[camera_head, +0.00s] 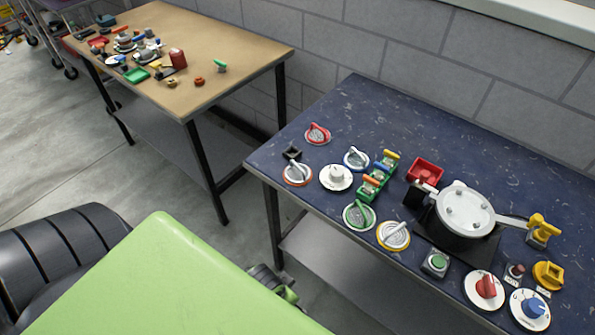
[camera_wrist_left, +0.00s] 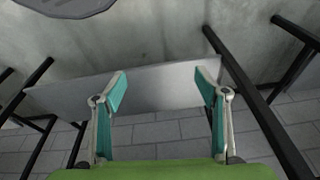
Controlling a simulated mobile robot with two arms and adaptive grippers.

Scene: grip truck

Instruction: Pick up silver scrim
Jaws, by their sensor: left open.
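I cannot tell for sure which thing is the silver scrim. A round silver lidded piece (camera_head: 465,210) with a handle sits on a black base on the dark blue table (camera_head: 290,145). Round silver discs with coloured rims lie left of it: a yellow one (camera_head: 393,235), a green one (camera_head: 358,215), a blue one (camera_head: 356,158) and an orange one (camera_head: 298,172). My left gripper (camera_wrist_left: 162,79) is open and empty in the left wrist view. A grey shelf, dark table legs and the wall show beyond its fingers, with none of the discs. My right gripper is not in view.
A brown table (camera_head: 215,60) with small parts stands at the upper left. The blue table's back left is clear.

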